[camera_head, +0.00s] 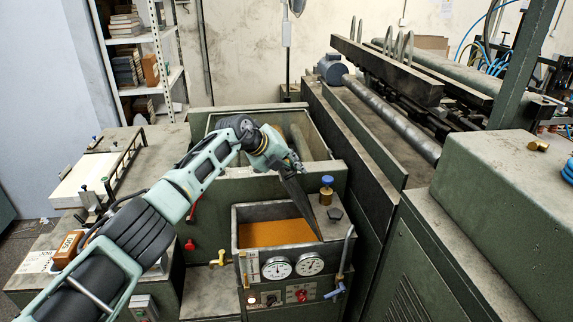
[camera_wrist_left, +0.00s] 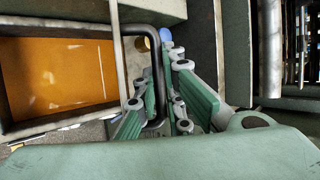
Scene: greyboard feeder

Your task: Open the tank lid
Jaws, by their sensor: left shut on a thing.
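The small metal tank (camera_head: 242,212) sits on the front of the green machine, and orange liquid (camera_head: 268,233) shows in its opening. The tank lid (camera_head: 300,198) is raised steeply at the right side of the opening and looks dark and nearly edge-on. My left gripper (camera_head: 291,166) is at the lid's upper part. In the left wrist view, my left gripper (camera_wrist_left: 168,88) is shut on the lid's black bent handle (camera_wrist_left: 157,70). The orange liquid (camera_wrist_left: 62,75) lies uncovered at left there. The fingertips' exact contact is partly hidden. My right gripper is not in view.
A blue-topped brass knob (camera_head: 326,186) stands behind the lid. Two gauges (camera_head: 293,266) and a blue-handled tap (camera_head: 335,290) are on the tank's front. A long roller (camera_head: 392,118) and a green housing (camera_head: 505,200) stand to the right. Shelves (camera_head: 140,60) stand at back left.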

